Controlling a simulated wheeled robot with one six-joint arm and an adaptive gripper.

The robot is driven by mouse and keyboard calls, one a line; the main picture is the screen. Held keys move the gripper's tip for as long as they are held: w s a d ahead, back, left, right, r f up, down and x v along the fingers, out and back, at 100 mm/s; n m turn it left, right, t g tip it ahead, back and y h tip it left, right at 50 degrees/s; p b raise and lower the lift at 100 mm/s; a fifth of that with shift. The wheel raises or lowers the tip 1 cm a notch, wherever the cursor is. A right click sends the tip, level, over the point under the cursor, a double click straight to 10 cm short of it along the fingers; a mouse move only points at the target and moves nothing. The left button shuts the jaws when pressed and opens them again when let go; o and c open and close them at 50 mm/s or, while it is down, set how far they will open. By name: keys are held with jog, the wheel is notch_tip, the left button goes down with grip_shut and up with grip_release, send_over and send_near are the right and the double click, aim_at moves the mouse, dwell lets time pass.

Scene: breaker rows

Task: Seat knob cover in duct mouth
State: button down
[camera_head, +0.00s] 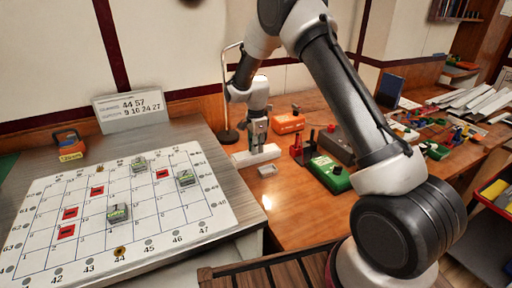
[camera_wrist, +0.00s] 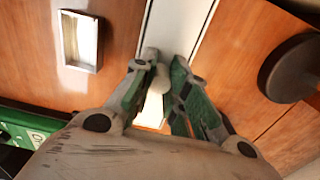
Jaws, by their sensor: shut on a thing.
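My gripper (camera_head: 257,140) is at the far end of the wooden workbench, pointing down just above a white bar-shaped piece, which looks like the duct (camera_head: 252,156). In the wrist view my gripper (camera_wrist: 162,75) has its green-sided fingers close together around a small pale thing, which looks like the knob cover (camera_wrist: 157,82). The duct runs as a white strip (camera_wrist: 180,25) behind the fingertips. The fingers hide most of the held thing and part of the duct. I cannot tell whether the held thing touches the duct, and its mouth cannot be made out.
A small open metal tray (camera_head: 267,170) lies in front of the duct. A round dark lamp base (camera_head: 228,137) stands left of my gripper. An orange box (camera_head: 290,123) and a green device (camera_head: 329,173) are to the right. A gridded board (camera_head: 135,215) lies on the left bench.

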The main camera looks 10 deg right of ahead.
jog(key=shift+f, duration=0.1)
jog(key=c, duration=1.4)
grip_release()
notch_tip(320, 180, up, 12)
jog(key=shift+r, duration=0.2)
jog(key=s+d+r+n+t, duration=0.1)
jog(key=s+d+r+n, duration=0.35)
jog(key=s+r, duration=0.4)
jog(key=s+d+r+n+t, duration=0.1)
jog(key=s+d+r+n, duration=0.3)
jog(key=s+r, duration=0.45)
jog(key=s+d+n, duration=0.2)
jog(key=s, duration=0.5)
jog(key=s+d+r+n+t, duration=0.1)
jog(key=s+d+n, duration=0.1)
jog(key=s, duration=0.6)
jog(key=s+d+n+t, duration=0.1)
jog(key=s+d+n, duration=0.1)
jog(key=s, duration=0.6)
jog(key=shift+d+r+n, duration=0.2)
jog(key=shift+r+n, duration=0.05)
jog(key=shift+n, duration=0.4)
